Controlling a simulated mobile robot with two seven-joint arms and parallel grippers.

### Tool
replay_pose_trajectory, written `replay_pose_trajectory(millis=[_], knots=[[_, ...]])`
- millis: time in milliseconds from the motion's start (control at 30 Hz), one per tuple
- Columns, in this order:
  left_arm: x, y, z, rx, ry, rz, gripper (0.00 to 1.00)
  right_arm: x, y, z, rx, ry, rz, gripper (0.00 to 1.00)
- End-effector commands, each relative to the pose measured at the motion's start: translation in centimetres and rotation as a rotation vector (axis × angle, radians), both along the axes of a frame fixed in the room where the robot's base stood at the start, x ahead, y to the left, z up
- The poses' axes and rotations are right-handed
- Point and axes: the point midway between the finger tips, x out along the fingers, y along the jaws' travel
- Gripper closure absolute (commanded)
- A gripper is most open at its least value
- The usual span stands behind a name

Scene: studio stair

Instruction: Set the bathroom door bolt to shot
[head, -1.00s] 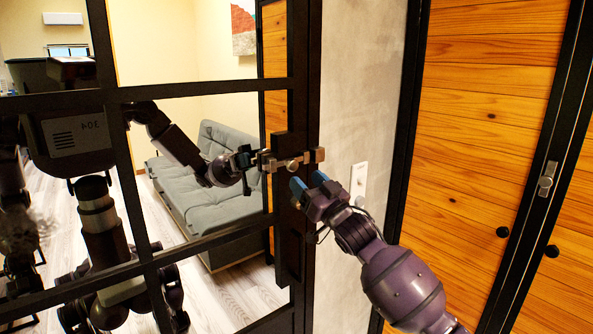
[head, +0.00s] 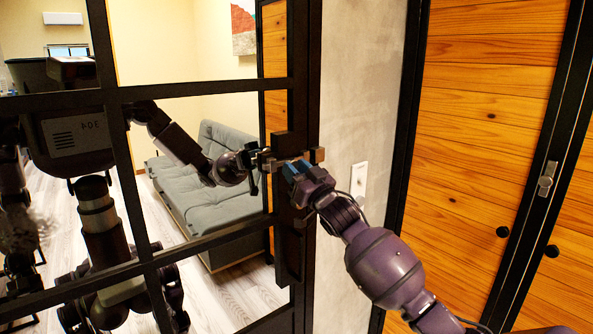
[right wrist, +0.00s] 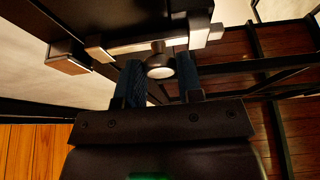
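The bathroom door bolt shows in the right wrist view as a pale metal bar (right wrist: 125,48) with a round knob (right wrist: 160,67) on it. My right gripper (head: 292,169) is at the bolt. In the right wrist view its two blue fingers (right wrist: 160,84) stand either side of the knob, apart, with narrow gaps seeming to remain. My left gripper is not directly in view.
A small brownish block (right wrist: 68,62) sits beyond the bar's left end. The glass mirrors my body and arm, with a grey sofa (head: 215,185) also showing. A white switch plate (head: 359,180) is on the wall, and wooden panels (head: 480,130) stand at right.

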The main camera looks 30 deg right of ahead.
Motion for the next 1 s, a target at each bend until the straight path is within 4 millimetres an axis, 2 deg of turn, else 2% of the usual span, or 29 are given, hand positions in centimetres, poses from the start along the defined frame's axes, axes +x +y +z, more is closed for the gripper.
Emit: replay_pose_trajectory(millis=[33, 167, 367, 600, 867, 900, 1000], knots=[[0.0, 0.0, 0.0, 0.000, -0.001, 0.000, 0.57, 0.0, 0.0, 0.0, 0.000, 0.000, 0.000, 0.81], [0.2, 0.0, 0.1, 0.000, -0.003, -0.002, 0.57, 0.0, 0.0, 0.0, 0.000, 0.000, 0.000, 1.00], [0.4, -0.1, 0.3, 0.000, -0.009, -0.002, 0.57, 0.0, -0.5, 0.0, -0.001, 0.001, 0.000, 1.00], [0.8, -0.1, 1.2, 0.000, -0.019, -0.003, 0.57, 0.2, -3.5, 0.2, -0.001, 0.000, -0.002, 1.00], [0.8, -0.1, 1.2, 0.000, -0.019, -0.003, 0.57, 0.3, -3.8, 0.1, 0.000, -0.002, -0.003, 1.00], [0.7, -0.1, 1.1, 0.000, -0.019, -0.003, 0.57, 0.3, -3.8, 0.1, 0.000, -0.002, -0.003, 0.63], [0.7, -0.1, 1.1, 0.000, -0.018, -0.002, 0.57, 0.2, -3.8, 0.1, 0.000, -0.002, -0.003, 0.47]])
